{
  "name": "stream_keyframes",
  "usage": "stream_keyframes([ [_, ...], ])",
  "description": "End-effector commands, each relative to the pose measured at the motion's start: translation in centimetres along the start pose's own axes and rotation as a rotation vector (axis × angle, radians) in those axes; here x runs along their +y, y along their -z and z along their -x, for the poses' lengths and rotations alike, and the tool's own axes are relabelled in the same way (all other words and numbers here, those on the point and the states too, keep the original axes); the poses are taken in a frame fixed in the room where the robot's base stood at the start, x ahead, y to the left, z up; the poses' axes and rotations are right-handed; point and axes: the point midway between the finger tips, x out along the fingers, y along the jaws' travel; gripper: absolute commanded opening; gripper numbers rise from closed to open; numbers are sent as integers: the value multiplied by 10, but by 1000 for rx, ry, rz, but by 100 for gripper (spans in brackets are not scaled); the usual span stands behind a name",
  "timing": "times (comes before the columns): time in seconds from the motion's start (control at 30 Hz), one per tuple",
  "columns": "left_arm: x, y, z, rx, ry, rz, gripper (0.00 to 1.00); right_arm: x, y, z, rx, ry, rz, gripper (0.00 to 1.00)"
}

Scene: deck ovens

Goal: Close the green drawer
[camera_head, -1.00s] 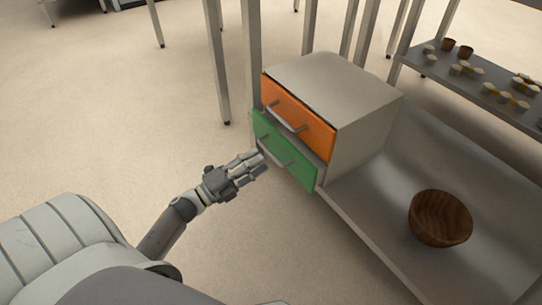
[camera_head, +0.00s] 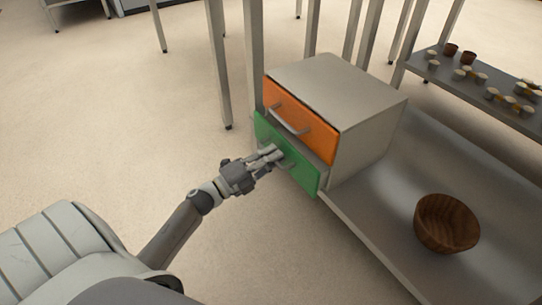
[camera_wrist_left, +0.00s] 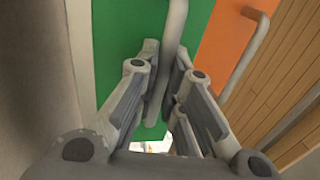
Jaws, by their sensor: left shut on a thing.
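A small grey cabinet (camera_head: 367,130) stands on a metal shelf, with an orange drawer (camera_head: 317,134) above a green drawer (camera_head: 302,171). The green front sticks out a little past the orange one. My left gripper (camera_head: 277,153) is at the green front, at its handle. In the left wrist view the green drawer (camera_wrist_left: 115,50) fills the upper middle, and its grey bar handle (camera_wrist_left: 170,50) runs down between my left fingers, which are shut on it. The orange drawer (camera_wrist_left: 222,50) with its own handle is beside it. My right gripper is out of view.
A wooden bowl (camera_head: 446,224) sits on the metal shelf (camera_head: 375,215) right of the cabinet. A rack at the upper right holds several small cups. Table legs (camera_head: 218,65) stand behind the cabinet. The floor on the left is clear.

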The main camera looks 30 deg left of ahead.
Motion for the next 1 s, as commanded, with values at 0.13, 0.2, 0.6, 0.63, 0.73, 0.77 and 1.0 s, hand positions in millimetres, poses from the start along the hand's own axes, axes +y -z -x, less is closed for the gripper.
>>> stream_keyframes([
  [0.13, 0, 0, 0, -1, -1, 0, 0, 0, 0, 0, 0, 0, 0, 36],
  [0.2, 0, 0, 0, -1, -1, 0, 0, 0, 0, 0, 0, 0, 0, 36],
  [0.6, 7, -1, -36, -2, 1, 1, 0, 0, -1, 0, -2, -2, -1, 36],
  [0.63, 8, -1, -38, -2, 0, 1, 0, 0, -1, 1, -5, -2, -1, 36],
  [0.73, 8, -1, -39, -4, 0, 0, 0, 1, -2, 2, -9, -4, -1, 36],
  [0.77, 8, -1, -39, -4, 0, 0, 0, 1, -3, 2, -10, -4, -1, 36],
  [1.0, 7, -2, -40, -6, 0, -1, 18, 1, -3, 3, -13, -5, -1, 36],
])
